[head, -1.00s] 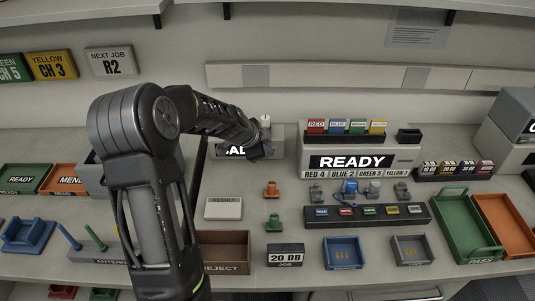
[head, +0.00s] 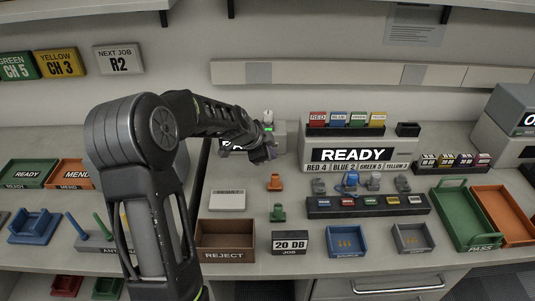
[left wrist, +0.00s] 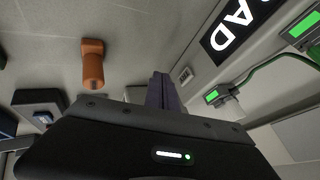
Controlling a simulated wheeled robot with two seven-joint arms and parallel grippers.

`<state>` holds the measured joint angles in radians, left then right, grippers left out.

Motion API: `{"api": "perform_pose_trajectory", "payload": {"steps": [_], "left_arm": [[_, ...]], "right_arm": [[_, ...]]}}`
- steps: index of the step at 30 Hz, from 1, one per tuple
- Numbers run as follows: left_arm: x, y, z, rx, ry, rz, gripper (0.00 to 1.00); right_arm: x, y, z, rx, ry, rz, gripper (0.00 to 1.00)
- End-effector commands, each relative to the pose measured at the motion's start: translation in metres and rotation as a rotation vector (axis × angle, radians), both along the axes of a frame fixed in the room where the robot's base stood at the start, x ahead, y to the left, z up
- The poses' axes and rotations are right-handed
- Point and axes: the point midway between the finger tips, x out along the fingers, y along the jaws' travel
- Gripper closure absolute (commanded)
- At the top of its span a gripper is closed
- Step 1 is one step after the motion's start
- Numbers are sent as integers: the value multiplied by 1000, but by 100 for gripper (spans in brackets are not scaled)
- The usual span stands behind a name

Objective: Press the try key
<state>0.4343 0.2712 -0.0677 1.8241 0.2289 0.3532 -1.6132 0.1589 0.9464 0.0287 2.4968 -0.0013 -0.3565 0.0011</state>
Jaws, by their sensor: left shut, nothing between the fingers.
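My left gripper (head: 266,155) is shut and empty, in front of a grey device (head: 281,135) at the back of the bench. Its closed fingers also show in the left wrist view (left wrist: 163,90), close to the device's front edge. My right gripper is not in view.
An orange knob-like part (head: 274,183) and a green one (head: 277,212) stand in front of the gripper. A pale plate (head: 227,200) and the brown REJECT bin (head: 226,227) are nearer. The large READY display unit (head: 352,154) stands to the right.

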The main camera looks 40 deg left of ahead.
Motion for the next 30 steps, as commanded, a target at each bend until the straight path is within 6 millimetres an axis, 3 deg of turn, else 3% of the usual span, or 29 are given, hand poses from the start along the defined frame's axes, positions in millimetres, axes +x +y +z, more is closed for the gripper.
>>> {"api": "perform_pose_trajectory", "payload": {"steps": [9,15,30], "left_arm": [[-36,3,49,3,-6,3,100],[-53,3,71,2,-3,2,100],[-58,3,77,0,-1,1,100]], "right_arm": [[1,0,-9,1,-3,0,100],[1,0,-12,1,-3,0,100],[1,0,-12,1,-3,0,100]]}}
